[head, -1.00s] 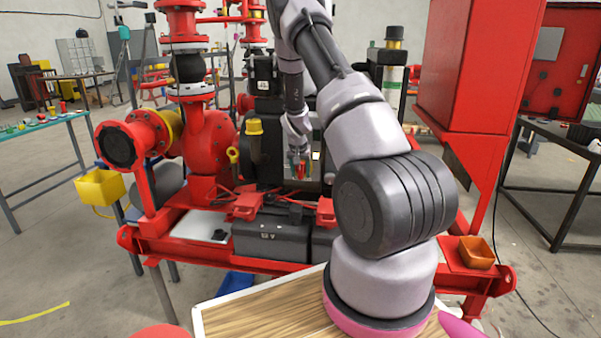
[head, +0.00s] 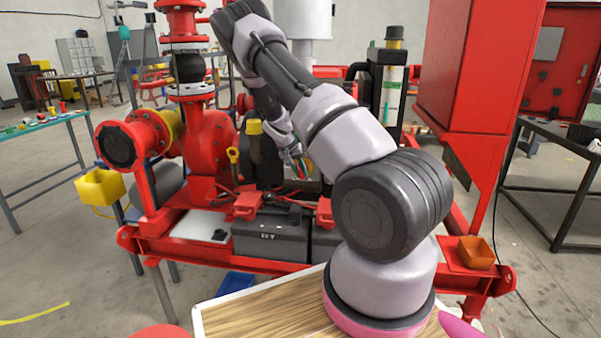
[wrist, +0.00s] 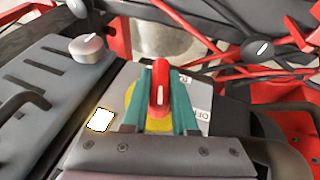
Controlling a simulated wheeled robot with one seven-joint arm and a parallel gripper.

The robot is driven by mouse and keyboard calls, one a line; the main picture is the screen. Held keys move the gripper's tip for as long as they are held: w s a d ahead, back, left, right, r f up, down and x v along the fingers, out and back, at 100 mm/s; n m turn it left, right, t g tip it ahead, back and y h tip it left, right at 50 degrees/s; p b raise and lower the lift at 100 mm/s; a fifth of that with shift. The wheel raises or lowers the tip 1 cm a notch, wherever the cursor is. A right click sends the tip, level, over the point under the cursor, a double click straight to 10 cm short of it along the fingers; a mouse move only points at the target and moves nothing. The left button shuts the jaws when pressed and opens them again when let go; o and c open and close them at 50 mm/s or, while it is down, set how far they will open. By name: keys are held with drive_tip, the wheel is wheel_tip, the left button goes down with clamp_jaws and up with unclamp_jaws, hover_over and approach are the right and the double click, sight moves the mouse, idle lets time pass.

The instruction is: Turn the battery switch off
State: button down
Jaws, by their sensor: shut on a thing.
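The battery switch has a red handle (wrist: 160,88) with a white line on it, over a yellow disc on a pale plate (wrist: 118,88). My gripper (wrist: 161,98) is shut on the red handle, with one teal finger on each side. The handle points up in the wrist view. An "OFF" label shows on the plate right of the fingers, partly covered. In the head view my gripper (head: 303,168) is at the middle of the skid, and the switch is mostly hidden by it.
In the wrist view a grey knob (wrist: 88,46) stands left of the plate and a black knob (wrist: 262,49) at upper right. Red cables (wrist: 205,42) run behind the switch. Black batteries (head: 270,236) sit low on the red skid frame (head: 150,240).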

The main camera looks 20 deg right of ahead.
drive_tip(key=n+g+h, duration=0.1)
drive_tip(key=h, duration=0.2)
drive_tip(key=shift+w+a+g, duration=0.1)
drive_tip(key=shift+g, duration=0.3)
drive_tip(key=g+h, duration=0.1)
drive_tip(key=h, duration=0.2)
drive_tip(key=shift+f+n+g, duration=0.1)
drive_tip(key=shift+n+g, duration=0.2)
drive_tip(key=shift+n, duration=0.1)
drive_tip(key=g+h, duration=0.1)
drive_tip(key=h, duration=0.2)
drive_tip(key=shift+n, duration=0.4)
drive_tip(key=shift+f+n+g+h, duration=0.1)
drive_tip(key=shift+n+g+h, duration=0.55)
drive_tip(key=shift+h, duration=1.05)
drive_tip(key=c, duration=0.7)
unclamp_jaws()
drive_tip(key=shift+a, duration=0.1)
